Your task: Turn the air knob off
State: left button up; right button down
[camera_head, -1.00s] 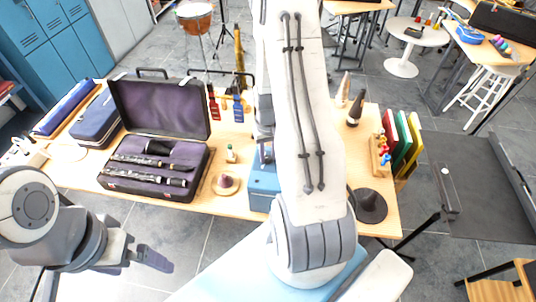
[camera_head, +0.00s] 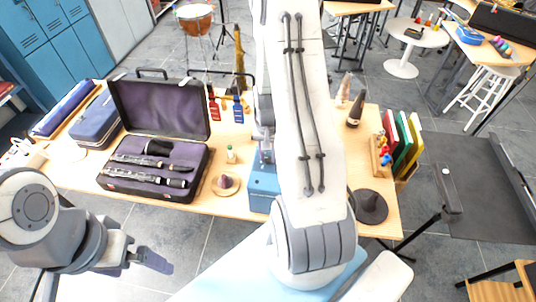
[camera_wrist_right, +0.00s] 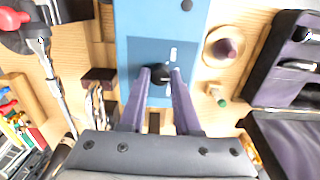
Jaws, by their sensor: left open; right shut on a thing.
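A blue box (camera_head: 263,190) stands on the wooden table, partly hidden behind my right arm in the head view. In the right wrist view the blue box (camera_wrist_right: 195,25) carries a round black knob (camera_wrist_right: 160,74) with small white marks near it. My right gripper (camera_wrist_right: 162,72) has its two purple fingers shut on the knob, one on each side. Its fingertips are hard to make out in the head view. My left gripper (camera_head: 155,262) is open and empty, low at the left in front of the table. I cannot read the knob's setting.
An open black case (camera_head: 150,195) with dark instrument parts stands left of the box. A small bottle (camera_head: 231,154) and a round wooden stand (camera_head: 225,186) are between them. A black conical mute (camera_head: 371,207) and colored books (camera_head: 402,140) are at the right.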

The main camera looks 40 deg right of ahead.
aim_at(268, 157)
jog(key=shift+d, duration=0.1)
jog(key=c, duration=0.6)
grip_release()
notch_tip(268, 157, up, 11)
jog(key=shift+f+b, duration=0.2)
jog(key=shift+b, duration=0.55)
